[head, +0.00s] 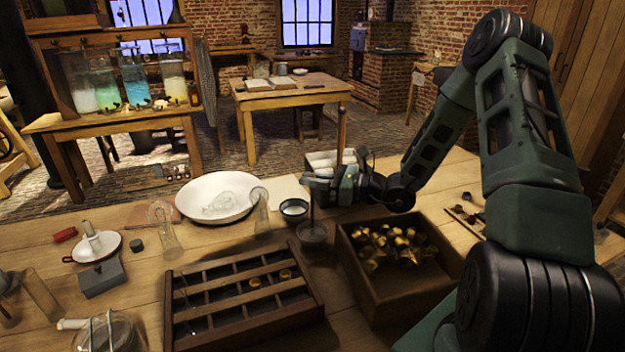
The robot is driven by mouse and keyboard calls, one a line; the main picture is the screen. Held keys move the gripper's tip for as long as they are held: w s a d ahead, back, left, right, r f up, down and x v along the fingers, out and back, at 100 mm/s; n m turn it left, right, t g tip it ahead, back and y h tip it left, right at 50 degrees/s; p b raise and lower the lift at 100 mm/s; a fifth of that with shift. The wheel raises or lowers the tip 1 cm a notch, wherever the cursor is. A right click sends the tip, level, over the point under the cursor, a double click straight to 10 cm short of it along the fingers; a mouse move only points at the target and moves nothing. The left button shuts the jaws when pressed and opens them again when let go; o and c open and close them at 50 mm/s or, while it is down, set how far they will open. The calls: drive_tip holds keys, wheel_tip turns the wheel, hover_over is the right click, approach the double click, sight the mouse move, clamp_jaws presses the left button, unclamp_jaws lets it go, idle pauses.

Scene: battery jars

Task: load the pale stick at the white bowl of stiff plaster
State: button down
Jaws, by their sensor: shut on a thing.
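My gripper (313,185) points left above the table and is shut on a stick. The grip itself is small and partly hidden. A brown upright stick (342,132) rises behind or at the gripper's hand. A thin dark rod (311,213) runs down below the fingertips to a small clear glass dish (312,236). I cannot tell whether the two are one piece, and neither looks clearly pale. A wide white bowl (190,190) stands left of my gripper, with a whitish lump (225,204) in it. A small dark bowl (294,218) with white contents sits between.
A wooden box (356,270) of brass pieces stands below my gripper, a compartmented tray (300,318) left of it. Clear glass pieces (165,232) (260,212) stand by the white bowl. A candle holder (95,247) is far left. A white divided box (322,157) is behind the gripper.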

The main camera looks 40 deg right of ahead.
idle(0.3)
drive_tip(key=shift+r+p, duration=3.1)
drive_tip(key=shift+r, duration=0.35)
